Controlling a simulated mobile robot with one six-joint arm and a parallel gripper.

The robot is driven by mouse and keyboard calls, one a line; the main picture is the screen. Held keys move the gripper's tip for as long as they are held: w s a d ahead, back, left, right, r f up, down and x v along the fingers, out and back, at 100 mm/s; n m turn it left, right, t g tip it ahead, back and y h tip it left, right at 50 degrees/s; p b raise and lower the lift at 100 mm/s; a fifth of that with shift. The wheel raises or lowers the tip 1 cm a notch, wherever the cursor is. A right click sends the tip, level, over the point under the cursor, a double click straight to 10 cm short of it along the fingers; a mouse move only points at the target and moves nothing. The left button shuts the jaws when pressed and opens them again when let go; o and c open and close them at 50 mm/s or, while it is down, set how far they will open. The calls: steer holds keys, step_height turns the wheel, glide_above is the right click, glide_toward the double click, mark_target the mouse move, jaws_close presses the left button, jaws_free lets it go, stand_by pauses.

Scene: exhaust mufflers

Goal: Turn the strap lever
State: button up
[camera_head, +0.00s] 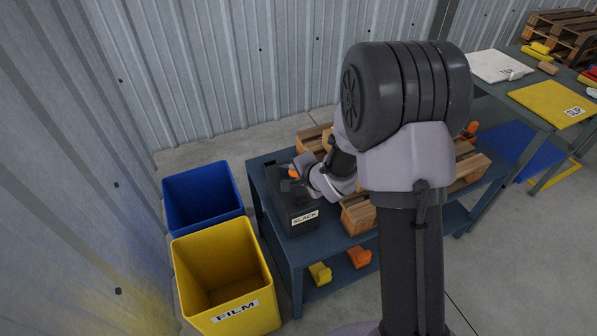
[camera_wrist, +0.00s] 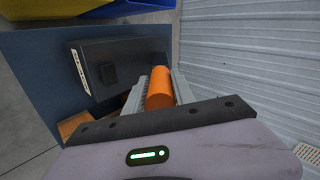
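The black box labelled SLACK (camera_head: 293,208) stands on the left end of the blue-grey table. It also shows in the wrist view (camera_wrist: 127,65), with a small dark block on its face. An orange cylindrical grip (camera_wrist: 159,88), apparently the strap lever's handle, lies beside the box, between the fingers of my gripper (camera_wrist: 160,85). The fingers lie close along both its sides with no clear gap, so the gripper appears shut on it. In the head view my gripper (camera_head: 297,174) is at the box's far end, where a little orange shows. The lever's pivot is hidden.
A blue bin (camera_head: 203,198) and a yellow FILM bin (camera_head: 226,275) stand left. Yellow and orange pieces lie on the lower shelf. Corrugated wall (camera_head: 230,65) rises behind.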

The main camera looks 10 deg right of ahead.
steer(key=o, duration=0.3)
steer(key=shift+s+a, duration=0.1)
steer(key=shift+a, duration=0.1)
steer(key=shift+o, duration=0.2)
steer(key=shift+d, duration=0.1)
steer(key=shift+r, duration=0.15)
steer(key=p+v, duration=0.3)
steer(key=v, duration=1.4)
steer(key=shift+s, duration=0.1)
